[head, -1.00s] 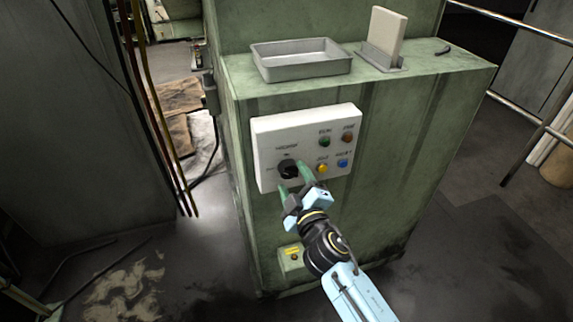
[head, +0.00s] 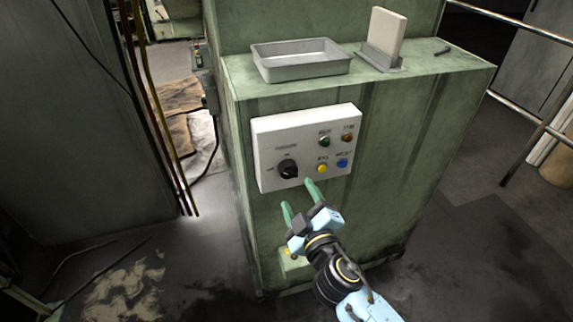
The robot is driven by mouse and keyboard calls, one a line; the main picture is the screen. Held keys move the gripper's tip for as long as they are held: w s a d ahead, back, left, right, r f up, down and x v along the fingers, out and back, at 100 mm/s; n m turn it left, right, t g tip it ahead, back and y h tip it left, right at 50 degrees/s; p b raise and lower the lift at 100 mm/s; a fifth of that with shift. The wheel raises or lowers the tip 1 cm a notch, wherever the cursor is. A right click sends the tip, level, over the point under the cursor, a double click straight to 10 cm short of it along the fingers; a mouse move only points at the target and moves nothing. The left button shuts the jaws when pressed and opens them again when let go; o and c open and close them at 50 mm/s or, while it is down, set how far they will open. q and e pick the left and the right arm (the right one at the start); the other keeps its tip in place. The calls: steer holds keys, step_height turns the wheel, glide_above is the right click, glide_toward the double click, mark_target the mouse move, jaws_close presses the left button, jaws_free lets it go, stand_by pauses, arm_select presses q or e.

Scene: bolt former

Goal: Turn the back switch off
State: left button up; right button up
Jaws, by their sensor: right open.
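A white control panel (head: 268,138) is fixed to the front of the green machine. Its black rotary switch (head: 288,169) sits at the lower left of the panel, with small labels around it that are too small to read surely. My right gripper (head: 298,195) is open and empty, just below and in front of the switch, apart from it. Its two green fingers point up at the panel's lower edge. My left gripper is not in view. I cannot tell which control the task calls the back switch.
Green, orange, yellow and blue buttons (head: 342,163) are right of the switch. A metal tray (head: 302,70) and a holder with a white plate (head: 386,36) stand on the machine top. Hanging cables (head: 150,110) are at left. A metal railing (head: 525,130) is at right.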

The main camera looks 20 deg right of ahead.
mark_target(291, 175)
steer(key=w+m, duration=0.1)
steer(key=w, duration=0.3)
steer(key=w+m, duration=0.1)
steer(key=w, duration=0.3)
steer(key=shift+w+d+m+p, duration=0.15)
steer(key=shift+m+p, duration=0.15)
steer(key=shift+p, duration=0.05)
steer(key=m, duration=0.3)
steer(key=shift+s+f+b, duration=0.1)
steer(key=shift+s+b, duration=0.1)
steer(key=shift+b, duration=0.1)
steer(key=shift+f+m+b, duration=0.15)
steer(key=shift+m+b, duration=0.9)
steer(key=shift+m, duration=0.15)
steer(key=shift+m+b, duration=0.4)
steer(key=shift+m, duration=0.3)
steer(key=shift+r, duration=0.25)
